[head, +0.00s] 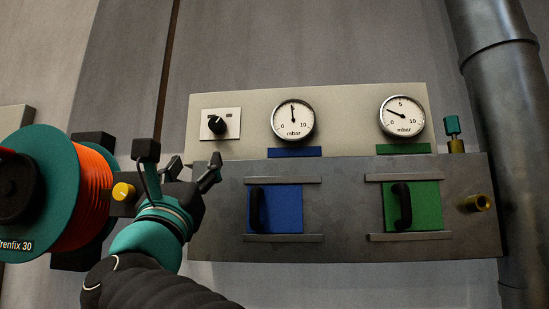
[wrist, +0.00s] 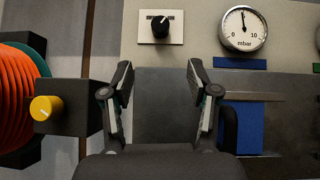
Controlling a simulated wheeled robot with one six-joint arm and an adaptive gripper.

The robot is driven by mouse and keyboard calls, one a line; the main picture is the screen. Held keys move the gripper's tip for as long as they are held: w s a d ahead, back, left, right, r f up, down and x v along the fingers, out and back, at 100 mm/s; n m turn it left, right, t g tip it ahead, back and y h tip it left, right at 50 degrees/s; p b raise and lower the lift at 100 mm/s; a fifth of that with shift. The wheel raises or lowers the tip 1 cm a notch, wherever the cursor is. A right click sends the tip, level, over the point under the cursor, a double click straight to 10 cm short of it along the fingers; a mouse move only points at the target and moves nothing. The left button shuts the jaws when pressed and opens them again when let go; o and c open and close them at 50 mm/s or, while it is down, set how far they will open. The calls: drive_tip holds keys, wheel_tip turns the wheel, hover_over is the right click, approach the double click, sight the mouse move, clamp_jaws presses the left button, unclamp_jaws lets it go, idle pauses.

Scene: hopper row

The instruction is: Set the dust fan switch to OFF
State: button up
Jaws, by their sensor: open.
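A black rotary switch (head: 217,125) sits on a white plate at the left end of the pale upper panel. Its white pointer mark leans to the upper right, and the plate's labels are too small to read. The switch also shows in the wrist view (wrist: 160,27), at the top centre. My gripper (head: 180,160) is open and empty. In the wrist view my gripper (wrist: 158,85) shows its two fingers apart, below the switch and not touching it. No dust fan label is legible.
A yellow knob (head: 123,191) on a black box and an orange hose reel (head: 92,197) stand at left. Right of the switch are two gauges (head: 293,121) (head: 401,117). Blue (head: 285,208) and green (head: 425,205) slides with black handles sit below. A pipe (head: 495,100) rises at right.

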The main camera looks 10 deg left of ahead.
sight(216, 130)
drive_tip(key=p+x, duration=0.5)
drive_tip(key=x, duration=0.9)
drive_tip(key=shift+w+p, duration=0.15)
drive_tip(key=shift+p, duration=0.2)
clamp_jaws()
